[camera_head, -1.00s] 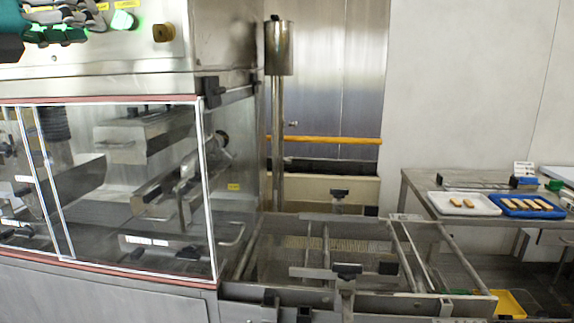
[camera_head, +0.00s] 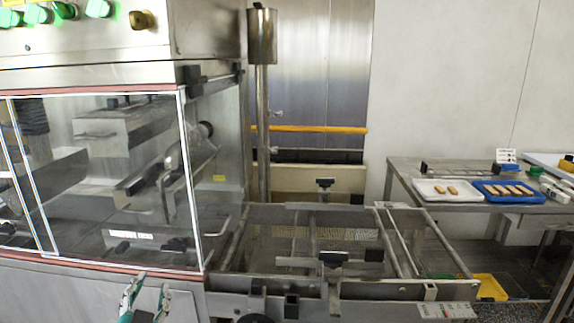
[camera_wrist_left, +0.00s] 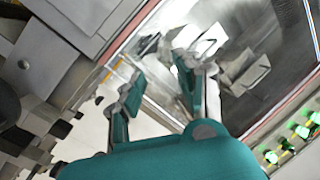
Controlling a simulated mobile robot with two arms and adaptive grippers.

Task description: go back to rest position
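My left gripper (camera_head: 146,294) shows at the bottom edge of the head view, in front of the machine's lower steel panel and below the red-edged window frame. Its two fingers stand apart with nothing between them. In the left wrist view the teal gripper (camera_wrist_left: 158,92) also has its fingers spread and empty, with the window and green-lit buttons beyond. My right gripper is in neither view.
The enrober's clear window (camera_head: 100,190) fills the left, with green buttons (camera_head: 65,10) above. A mesh conveyor frame (camera_head: 340,290) juts out right of it. A steel table (camera_head: 405,172) holds a white tray (camera_head: 425,196) and a blue tray (camera_head: 483,197) with bars.

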